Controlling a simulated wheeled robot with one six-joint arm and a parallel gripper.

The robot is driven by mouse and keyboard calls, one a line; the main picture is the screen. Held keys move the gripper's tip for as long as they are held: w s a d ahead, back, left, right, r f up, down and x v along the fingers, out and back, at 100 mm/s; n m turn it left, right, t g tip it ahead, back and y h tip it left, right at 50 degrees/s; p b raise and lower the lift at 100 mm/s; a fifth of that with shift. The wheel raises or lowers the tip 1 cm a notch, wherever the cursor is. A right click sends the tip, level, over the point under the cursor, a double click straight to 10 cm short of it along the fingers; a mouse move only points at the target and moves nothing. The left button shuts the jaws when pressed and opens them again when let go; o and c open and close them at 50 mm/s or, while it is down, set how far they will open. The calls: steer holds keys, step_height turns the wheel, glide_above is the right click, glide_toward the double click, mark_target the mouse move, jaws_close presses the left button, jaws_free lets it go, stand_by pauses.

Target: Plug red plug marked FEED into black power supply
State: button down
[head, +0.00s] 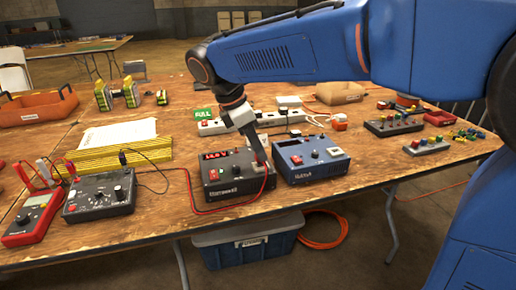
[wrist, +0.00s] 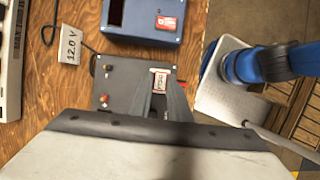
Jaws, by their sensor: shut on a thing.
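The black power supply (head: 232,189) stands near the table's front edge with a red lit display; part of its dark panel shows in the wrist view (wrist: 117,78). My gripper (head: 260,164) is shut on the plug at the right part of this supply's front. In the wrist view, a white label with red edging (wrist: 159,80) sits between the fingertips (wrist: 160,88); its lettering is too small to read surely. A red cable (head: 215,211) curves across the tabletop to the gripped plug. The fingers hide most of the plug, and I cannot tell whether its tip is in a socket.
A blue power supply (head: 312,162) stands close on the right. A 12.0 V card (wrist: 71,45) lies beside the supplies. A black control box (head: 100,195) and red multimeter (head: 32,217) are left. A blue bin (head: 245,248) is below the table.

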steer(key=shift+f, duration=0.7)
stand_by(1.2)
steer(key=c, duration=1.3)
jaws_free()
steer(key=shift+o, duration=0.2)
steer(key=shift+r, duration=0.15)
steer(key=shift+r, duration=3.6)
